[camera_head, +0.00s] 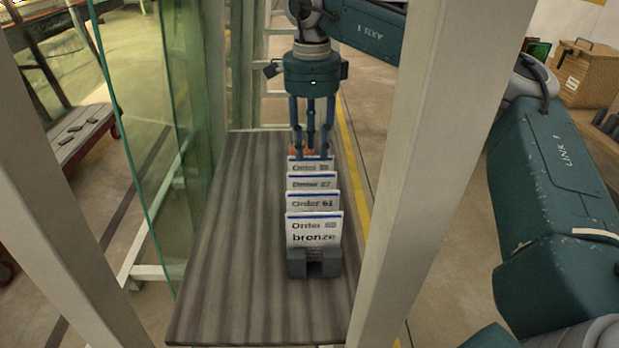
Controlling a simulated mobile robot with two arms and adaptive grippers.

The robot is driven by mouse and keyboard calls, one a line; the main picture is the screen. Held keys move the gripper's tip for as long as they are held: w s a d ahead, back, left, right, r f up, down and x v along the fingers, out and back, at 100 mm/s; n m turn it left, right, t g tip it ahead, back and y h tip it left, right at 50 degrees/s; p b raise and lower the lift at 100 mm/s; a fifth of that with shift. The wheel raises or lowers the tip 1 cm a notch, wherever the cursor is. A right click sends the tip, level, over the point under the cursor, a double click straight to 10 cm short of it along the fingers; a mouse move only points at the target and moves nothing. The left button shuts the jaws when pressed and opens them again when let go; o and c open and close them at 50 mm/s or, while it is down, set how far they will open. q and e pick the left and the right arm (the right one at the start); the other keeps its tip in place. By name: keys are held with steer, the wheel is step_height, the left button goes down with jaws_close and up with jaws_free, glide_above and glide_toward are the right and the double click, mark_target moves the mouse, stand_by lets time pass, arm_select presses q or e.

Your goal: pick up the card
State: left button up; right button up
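Several white cards with blue top stripes stand upright in a row in a dark holder (314,265). The front card (314,230) reads "Order" and "bronze". Behind it are cards reading Order 61 (314,202), Order 27 (312,182) and a rearmost card (310,167) whose number is hard to read. My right gripper (313,156) points down at the back end of the row, its fingers apart. Its fingertips are at the rearmost card's top edge. I cannot tell whether they touch or grip it. A small orange patch shows behind the fingers. My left gripper is not in view.
The holder stands near the right side of a grey wooden board (235,270), whose left part is clear. A pale post (430,150) rises to its right. Green glass (150,130) stands at left. A wooden box (585,75) is at far right.

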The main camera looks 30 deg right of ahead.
mark_target(311, 158)
step_height(311, 158, down, 3)
steer(key=shift+a+f+p, duration=0.1)
steer(key=shift+p, duration=0.5)
steer(key=shift+f, duration=0.25)
steer(key=c, duration=0.7)
jaws_close()
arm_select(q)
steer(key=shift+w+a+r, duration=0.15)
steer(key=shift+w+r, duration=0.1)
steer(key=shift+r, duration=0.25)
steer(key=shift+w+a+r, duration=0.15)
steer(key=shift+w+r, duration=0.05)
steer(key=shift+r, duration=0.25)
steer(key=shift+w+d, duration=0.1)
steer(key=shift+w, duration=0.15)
